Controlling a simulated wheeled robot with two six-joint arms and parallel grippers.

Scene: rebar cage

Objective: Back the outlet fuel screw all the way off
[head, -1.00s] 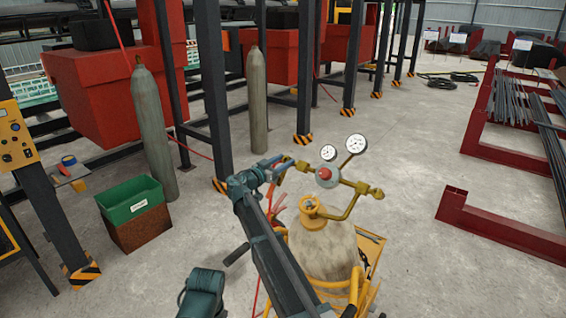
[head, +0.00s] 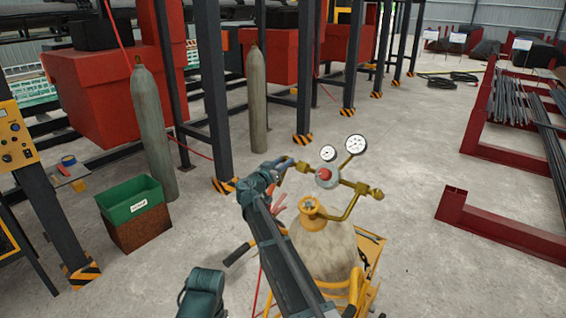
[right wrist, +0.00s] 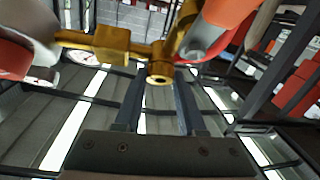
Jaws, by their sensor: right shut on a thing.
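The regulator (head: 328,178) with its red knob (head: 325,174) and two round gauges (head: 356,144) sits on top of a pale, yellow-collared cylinder (head: 327,247). The brass outlet fuel screw (head: 302,166) is at the regulator's left side, partly hidden by my right gripper (head: 287,164). In the right wrist view the screw's brass round end (right wrist: 160,73) shows between the tips of the two dark fingers of my right gripper (right wrist: 158,88). The right gripper is shut on it. My left gripper is not in view.
The cylinder stands in a yellow cart (head: 368,247). A green bin (head: 134,200) sits on a rusty box at the left. Two grey cylinders (head: 152,130) stand by dark posts (head: 211,90). A red steel frame (head: 510,224) lies at the right. Open concrete floor lies between.

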